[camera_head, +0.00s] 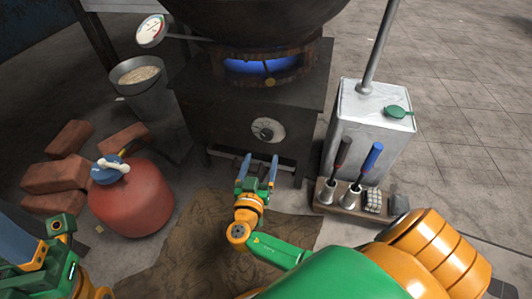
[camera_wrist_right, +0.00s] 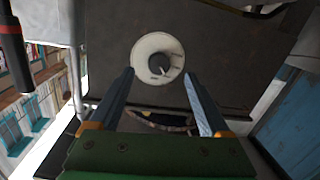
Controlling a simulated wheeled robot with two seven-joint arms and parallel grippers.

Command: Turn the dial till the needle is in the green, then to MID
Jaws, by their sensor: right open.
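The dial (camera_head: 266,129) is a dark knob on a pale round plate on the front of the dark stove. It also shows in the right wrist view (camera_wrist_right: 158,64), ahead of the fingertips; its markings are too small to read. The gauge (camera_head: 151,31) with a white face sticks out at the upper left; its needle position is unclear. My right gripper (camera_head: 258,172) is open and empty below the dial, apart from it; its two blue fingers also show in the right wrist view (camera_wrist_right: 158,88). My left gripper's fingers are not clearly shown at the lower left edge.
A large dark pan (camera_head: 255,15) sits over a blue flame (camera_head: 262,66). A red gas cylinder (camera_head: 132,198), bricks (camera_head: 55,175) and a bucket (camera_head: 138,76) stand left. A metal box (camera_head: 372,125) and a tool rack (camera_head: 345,203) stand right.

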